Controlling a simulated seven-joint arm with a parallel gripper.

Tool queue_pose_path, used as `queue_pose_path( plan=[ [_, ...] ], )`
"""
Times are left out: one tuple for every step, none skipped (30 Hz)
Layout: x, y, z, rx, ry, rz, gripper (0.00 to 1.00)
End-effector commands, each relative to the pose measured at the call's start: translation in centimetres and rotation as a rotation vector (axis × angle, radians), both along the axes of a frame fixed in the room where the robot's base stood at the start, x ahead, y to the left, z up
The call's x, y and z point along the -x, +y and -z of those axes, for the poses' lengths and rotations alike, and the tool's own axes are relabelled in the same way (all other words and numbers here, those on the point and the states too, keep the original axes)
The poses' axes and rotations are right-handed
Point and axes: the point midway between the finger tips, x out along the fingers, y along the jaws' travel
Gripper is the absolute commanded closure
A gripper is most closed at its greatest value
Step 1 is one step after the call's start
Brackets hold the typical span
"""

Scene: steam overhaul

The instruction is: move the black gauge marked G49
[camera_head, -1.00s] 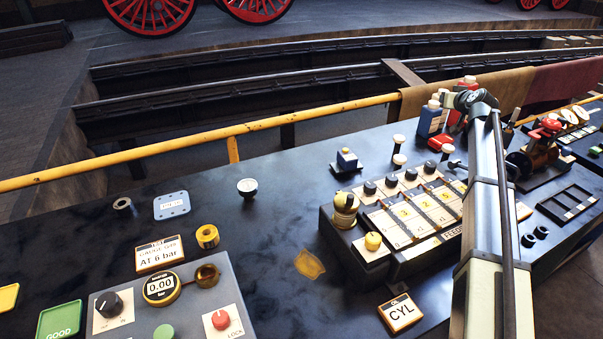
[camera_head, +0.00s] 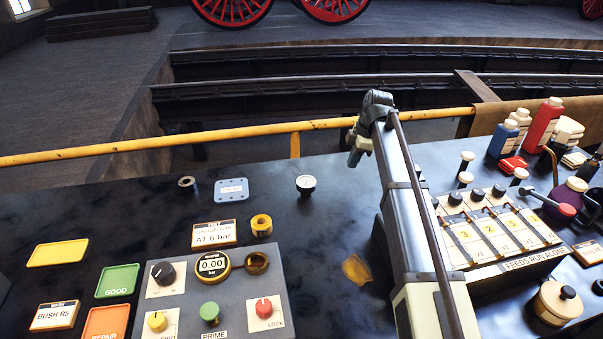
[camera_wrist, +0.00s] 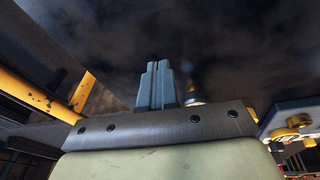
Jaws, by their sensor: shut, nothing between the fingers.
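A small dark gauge with a white dial (camera_head: 306,184) stands on the black bench in the head view, right of the blue-grey plate. Its marking is too small to read, so I cannot confirm it as G49. My gripper (camera_head: 355,157) is to the right of this gauge, above the bench near the yellow rail, and apart from it. In the wrist view my gripper's fingers (camera_wrist: 156,72) are together and empty. A small shiny thing (camera_wrist: 194,90) shows just right of the fingers, partly hidden by the gripper body; I cannot tell what it is.
A test panel (camera_head: 235,295) stands front left, with a card (camera_head: 214,234) reading "AT 6 bar" behind it. Green (camera_head: 118,281), orange (camera_head: 106,322) and yellow (camera_head: 58,253) plates lie left. A yellow rail (camera_head: 230,134) edges the bench. Feed switches (camera_head: 495,232) and bottles stand right.

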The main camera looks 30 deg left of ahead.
Motion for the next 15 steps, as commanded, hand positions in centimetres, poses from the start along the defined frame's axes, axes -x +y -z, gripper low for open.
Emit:
queue_pose_path(
  plan=[
    [1.4,0.9,0.2,0.026,0.013,-0.056,1.00],
    [2.1,1.2,0.3,0.041,0.021,-0.085,1.00],
    [2.8,1.6,0.4,0.057,0.028,-0.117,1.00],
    [3.3,1.8,0.5,0.067,0.033,-0.137,1.00],
    [3.6,2.0,0.6,0.075,0.038,-0.153,1.00],
    [4.0,2.1,0.6,0.082,0.043,-0.170,1.00],
    [4.3,2.2,0.6,0.088,0.045,-0.179,1.00],
    [4.5,2.3,0.6,0.091,0.047,-0.186,1.00],
    [4.7,2.5,0.7,0.093,0.049,-0.193,1.00],
    [4.9,2.6,0.7,0.094,0.049,-0.195,1.00],
    [5.0,2.8,0.7,0.095,0.050,-0.196,1.00],
    [5.3,3.0,0.7,0.095,0.050,-0.196,1.00],
    [5.5,3.2,0.7,0.095,0.050,-0.196,1.00],
    [5.8,3.5,0.7,0.094,0.049,-0.196,1.00],
    [6.2,3.9,0.7,0.094,0.049,-0.196,1.00]
  ],
)
